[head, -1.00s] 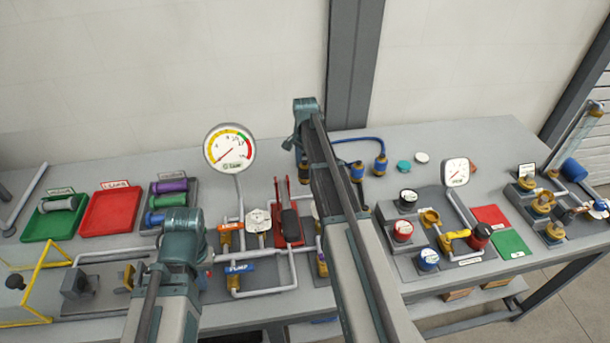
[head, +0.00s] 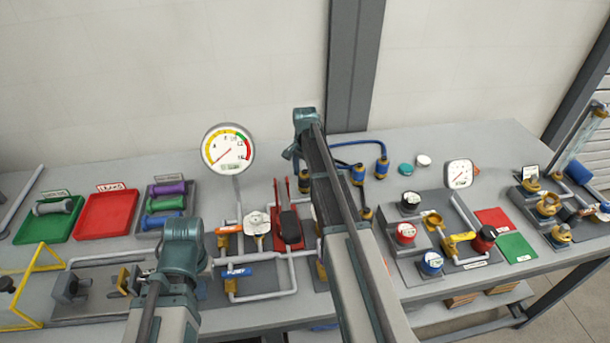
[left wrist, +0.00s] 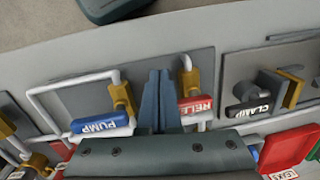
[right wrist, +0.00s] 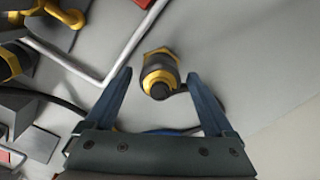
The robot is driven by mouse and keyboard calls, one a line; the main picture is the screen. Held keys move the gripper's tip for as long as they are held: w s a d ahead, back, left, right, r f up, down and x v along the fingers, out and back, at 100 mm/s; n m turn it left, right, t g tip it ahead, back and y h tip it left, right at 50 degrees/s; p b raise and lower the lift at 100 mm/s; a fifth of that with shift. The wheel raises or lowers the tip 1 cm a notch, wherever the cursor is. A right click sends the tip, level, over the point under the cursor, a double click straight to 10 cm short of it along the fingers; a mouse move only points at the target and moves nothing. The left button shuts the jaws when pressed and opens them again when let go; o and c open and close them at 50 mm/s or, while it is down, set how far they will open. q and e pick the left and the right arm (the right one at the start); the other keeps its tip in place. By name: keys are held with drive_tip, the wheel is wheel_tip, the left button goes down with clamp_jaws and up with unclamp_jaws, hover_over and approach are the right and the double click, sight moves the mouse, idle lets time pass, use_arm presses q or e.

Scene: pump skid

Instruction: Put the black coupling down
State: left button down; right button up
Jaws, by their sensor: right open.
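The black coupling (right wrist: 160,80), with gold parts, stands on the grey table in the right wrist view, a thin black line running off beside it. My right gripper (right wrist: 160,72) is open, with one finger on each side of the coupling and a visible gap at both. In the head view my right forearm hides much of this spot. My left gripper (left wrist: 160,75) is shut and empty, between the blue PUMP handle (left wrist: 100,123) and the red RELEASE handle (left wrist: 195,106) in the left wrist view; it cannot be told whether it touches them.
Blue-hosed couplings (head: 382,168) stand behind my right arm. A large gauge (head: 228,150), a red lever unit (head: 287,232) and pipework lie between my arms. A red tray (head: 107,213) and a green tray (head: 28,228) are at the left. The back of the table is mostly clear.

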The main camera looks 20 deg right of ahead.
use_arm(q)
drive_tip(key=shift+r, duration=0.1)
wheel_tip(320, 180, up, 12)
drive_tip(key=p, duration=1.2)
use_arm(e)
wheel_tip(320, 180, up, 12)
drive_tip(key=shift+r, duration=0.2)
drive_tip(key=shift+s+f, duration=0.1)
